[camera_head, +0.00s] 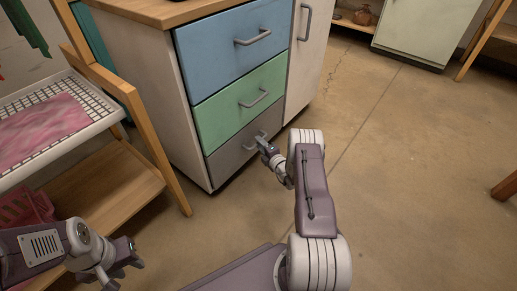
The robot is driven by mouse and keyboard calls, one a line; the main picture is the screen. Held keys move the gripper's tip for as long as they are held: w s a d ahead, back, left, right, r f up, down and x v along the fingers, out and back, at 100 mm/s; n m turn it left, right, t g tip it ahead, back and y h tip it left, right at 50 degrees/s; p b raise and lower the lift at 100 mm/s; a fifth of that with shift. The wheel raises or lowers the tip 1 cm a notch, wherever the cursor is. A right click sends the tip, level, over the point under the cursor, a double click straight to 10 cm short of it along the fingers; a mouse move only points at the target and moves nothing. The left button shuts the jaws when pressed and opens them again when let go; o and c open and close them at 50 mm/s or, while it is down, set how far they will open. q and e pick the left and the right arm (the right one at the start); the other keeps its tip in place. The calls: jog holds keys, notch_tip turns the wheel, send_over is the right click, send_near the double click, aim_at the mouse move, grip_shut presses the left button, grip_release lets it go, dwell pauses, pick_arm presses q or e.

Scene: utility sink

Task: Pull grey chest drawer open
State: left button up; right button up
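The grey drawer (228,158) is the bottom one of three in the chest, under the green drawer (241,101) and the blue drawer (234,50). Its front looks flush with the chest. Its metal bar handle (249,145) is partly hidden by my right gripper. My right gripper (264,141) is at the right end of that handle; its fingers are too small to tell whether they are open, shut or around the bar. My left gripper (126,268) is low at the left, far from the chest, with its fingers apart and nothing between them.
A wooden rack (150,140) with a white wire tray (103,122) holding pink cloth stands left of the chest. A red basket (28,207) is on its lower shelf. A white door (307,50) adjoins the drawers on the right. The floor (400,180) at right is clear.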

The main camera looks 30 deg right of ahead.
jog(key=shift+w+f, duration=0.1)
jog(key=shift+w, duration=0.75)
jog(key=shift+c, duration=0.3)
grip_shut()
jog(key=shift+s, duration=0.1)
dwell(0.4)
